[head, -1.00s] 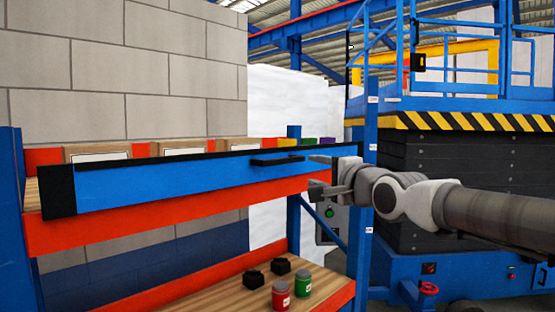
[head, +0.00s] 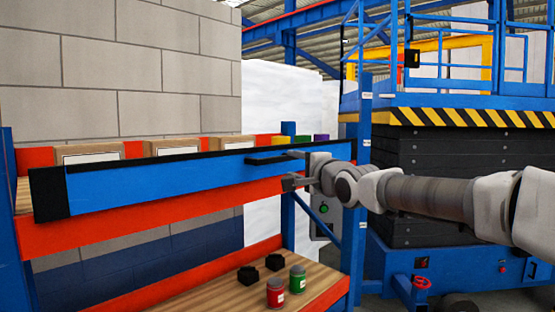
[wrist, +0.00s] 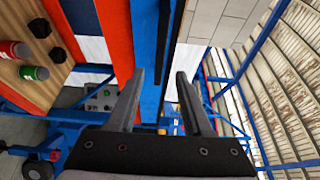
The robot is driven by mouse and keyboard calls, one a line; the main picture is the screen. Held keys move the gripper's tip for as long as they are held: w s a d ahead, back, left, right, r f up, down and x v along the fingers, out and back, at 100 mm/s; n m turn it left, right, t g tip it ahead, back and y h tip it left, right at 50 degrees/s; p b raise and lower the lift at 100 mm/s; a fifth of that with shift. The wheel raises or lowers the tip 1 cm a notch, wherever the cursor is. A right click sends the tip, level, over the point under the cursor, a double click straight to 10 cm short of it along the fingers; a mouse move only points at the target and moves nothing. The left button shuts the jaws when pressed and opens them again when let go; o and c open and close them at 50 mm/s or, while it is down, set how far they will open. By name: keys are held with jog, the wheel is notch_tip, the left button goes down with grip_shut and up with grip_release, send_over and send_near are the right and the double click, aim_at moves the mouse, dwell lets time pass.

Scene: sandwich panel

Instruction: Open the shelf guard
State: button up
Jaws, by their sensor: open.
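The shelf guard (head: 160,180) is a long blue panel with black ends and a black top edge. It stands upright across the front of the upper shelf. Its black bar handle (head: 266,160) sits near the right end of the panel. My gripper (head: 290,169) is open at the handle's right end. In the wrist view, the handle (wrist: 164,45) runs between the lines of my two open fingers (wrist: 161,73), with the blue guard (wrist: 147,40) behind it. I cannot tell whether the handle is within the fingers' reach. Nothing is gripped.
Boxes (head: 170,146) and small coloured bins (head: 289,131) stand behind the guard. The lower shelf (head: 220,290) holds a red can (head: 276,293), a green can (head: 298,280) and black blocks (head: 248,275). A blue post (head: 364,150) and a lift platform (head: 450,170) stand at right.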

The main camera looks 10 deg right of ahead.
aim_at(279, 160)
jog(key=shift+p+x, duration=0.65)
jog(key=shift+x, duration=4.4)
jog(key=shift+a, duration=0.1)
grip_shut()
